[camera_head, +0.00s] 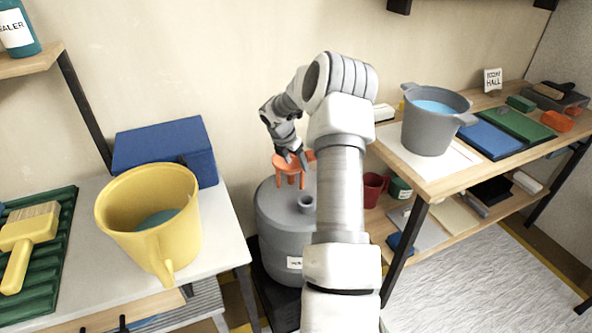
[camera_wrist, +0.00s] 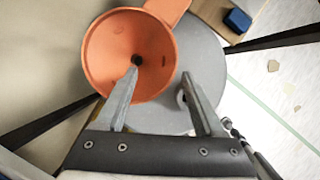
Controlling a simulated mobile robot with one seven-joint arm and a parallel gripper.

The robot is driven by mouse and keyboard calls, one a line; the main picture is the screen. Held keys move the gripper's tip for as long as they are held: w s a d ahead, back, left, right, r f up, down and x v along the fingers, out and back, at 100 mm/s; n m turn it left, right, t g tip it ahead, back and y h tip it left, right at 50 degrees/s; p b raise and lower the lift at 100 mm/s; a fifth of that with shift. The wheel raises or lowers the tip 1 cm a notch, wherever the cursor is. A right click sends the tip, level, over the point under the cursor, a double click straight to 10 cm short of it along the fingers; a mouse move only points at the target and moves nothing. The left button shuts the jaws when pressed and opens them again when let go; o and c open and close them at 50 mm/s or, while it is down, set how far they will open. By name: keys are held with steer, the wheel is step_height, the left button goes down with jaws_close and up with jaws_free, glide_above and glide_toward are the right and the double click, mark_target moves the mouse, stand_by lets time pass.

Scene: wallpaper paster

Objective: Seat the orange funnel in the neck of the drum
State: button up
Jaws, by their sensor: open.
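The orange funnel (camera_head: 289,162) is upright at the back of the grey drum's top, on what look like short orange legs. In the wrist view the funnel (camera_wrist: 112,48) shows its open mouth and dark centre hole. The grey drum (camera_head: 277,221) has a short raised neck (camera_head: 306,203) in front of the funnel, apart from it. My gripper (camera_head: 293,158) is just above the funnel. In the wrist view my open gripper (camera_wrist: 160,72) has its left finger over the funnel's inside and its right finger outside the rim; contact cannot be told.
A left bench holds a yellow bucket (camera_head: 125,207) and a blue box (camera_head: 168,147). The right table bears a grey pot (camera_head: 429,135) of blue liquid. A red mug (camera_head: 373,188) is on its lower shelf. The drum stands between them by the wall.

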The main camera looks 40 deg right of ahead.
steer(key=b+x, duration=0.2)
steer(key=x, duration=0.3)
steer(key=shift+a+f, duration=0.1)
steer(key=shift+f, duration=0.15)
jaws_close()
